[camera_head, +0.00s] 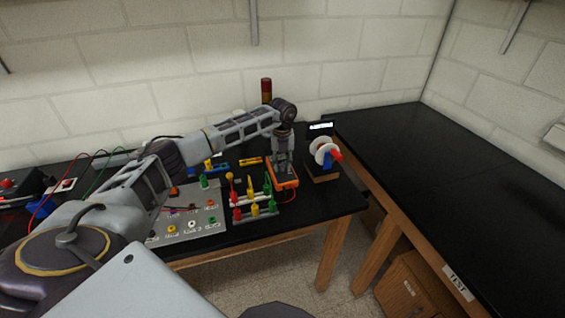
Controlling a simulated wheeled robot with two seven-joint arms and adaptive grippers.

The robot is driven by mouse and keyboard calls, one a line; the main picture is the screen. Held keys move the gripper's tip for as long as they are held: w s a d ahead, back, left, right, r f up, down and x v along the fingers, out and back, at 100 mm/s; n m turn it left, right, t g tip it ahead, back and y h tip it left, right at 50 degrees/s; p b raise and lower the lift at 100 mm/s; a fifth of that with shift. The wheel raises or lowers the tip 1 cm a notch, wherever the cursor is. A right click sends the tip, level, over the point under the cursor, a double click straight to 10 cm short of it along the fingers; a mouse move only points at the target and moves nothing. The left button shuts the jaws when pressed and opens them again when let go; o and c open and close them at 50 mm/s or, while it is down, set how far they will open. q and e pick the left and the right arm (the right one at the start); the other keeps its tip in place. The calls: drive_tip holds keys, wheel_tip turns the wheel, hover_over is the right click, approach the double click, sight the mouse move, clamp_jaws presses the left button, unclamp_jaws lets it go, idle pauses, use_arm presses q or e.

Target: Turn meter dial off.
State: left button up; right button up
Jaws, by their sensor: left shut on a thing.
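An orange multimeter (284,179) lies on the black table, right of the middle of the picture. My left arm reaches in from the left, and its gripper (282,168) points down over the meter. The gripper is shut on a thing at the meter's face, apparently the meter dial. The gripper hides the dial, so its setting cannot be read. My right gripper does not show.
A rack of red, yellow and green probes (254,211) stands close in front of the meter. A grey panel with coloured knobs (188,226) lies to the left. A spool on a stand (323,152) is close on the right. The right-hand bench (450,170) is clear.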

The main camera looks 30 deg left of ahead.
sight(282, 165)
use_arm(q)
drive_tip(key=shift+n, duration=0.8)
drive_tip(key=o, duration=1)
drive_tip(key=shift+r, duration=0.1)
drive_tip(key=shift+r, duration=5.9)
